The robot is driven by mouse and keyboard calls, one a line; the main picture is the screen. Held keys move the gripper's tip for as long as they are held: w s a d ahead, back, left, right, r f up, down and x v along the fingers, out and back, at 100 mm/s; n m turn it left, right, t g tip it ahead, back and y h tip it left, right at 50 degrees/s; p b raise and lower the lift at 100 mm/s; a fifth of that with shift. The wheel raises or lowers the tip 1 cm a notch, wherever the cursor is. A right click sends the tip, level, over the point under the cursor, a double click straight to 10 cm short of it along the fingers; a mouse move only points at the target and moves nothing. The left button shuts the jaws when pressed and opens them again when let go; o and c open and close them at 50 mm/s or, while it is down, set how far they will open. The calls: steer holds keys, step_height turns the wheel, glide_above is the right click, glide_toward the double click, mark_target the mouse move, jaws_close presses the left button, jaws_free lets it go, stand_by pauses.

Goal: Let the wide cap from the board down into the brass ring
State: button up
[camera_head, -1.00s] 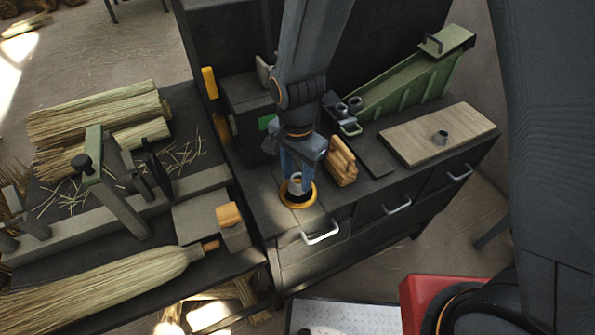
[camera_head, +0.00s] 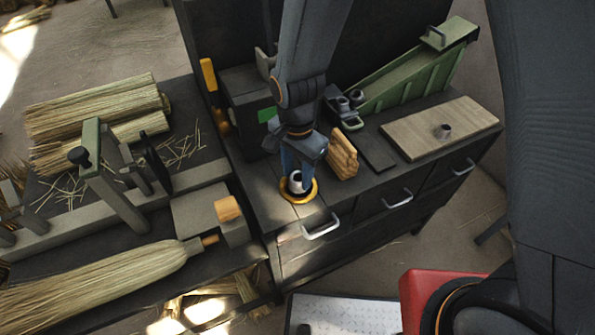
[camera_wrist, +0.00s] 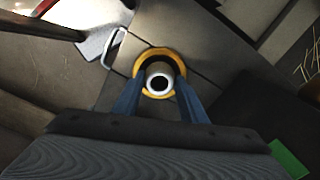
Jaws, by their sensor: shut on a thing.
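The wide cap (camera_head: 296,181) is a pale grey, round piece with a dark hole in its top. My gripper (camera_head: 298,183) points down at the left end of the dark cabinet top and is shut on the cap. The brass ring (camera_head: 311,196) lies on the cabinet top around and below the cap. In the wrist view the cap (camera_wrist: 159,83) sits between my blue fingertips, inside the outline of the ring (camera_wrist: 147,56). The cap's lower edge is hidden, so I cannot tell how deep it sits.
A wooden block stack (camera_head: 342,155) stands close to the right of my gripper. A drawer handle (camera_head: 321,228) sticks out in front. Brooms lie on the left bench (camera_head: 200,210).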

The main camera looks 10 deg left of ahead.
steer(key=o, duration=1.1)
step_height(320, 180, up, 8)
steer(key=p, duration=0.7)
stand_by(1.1)
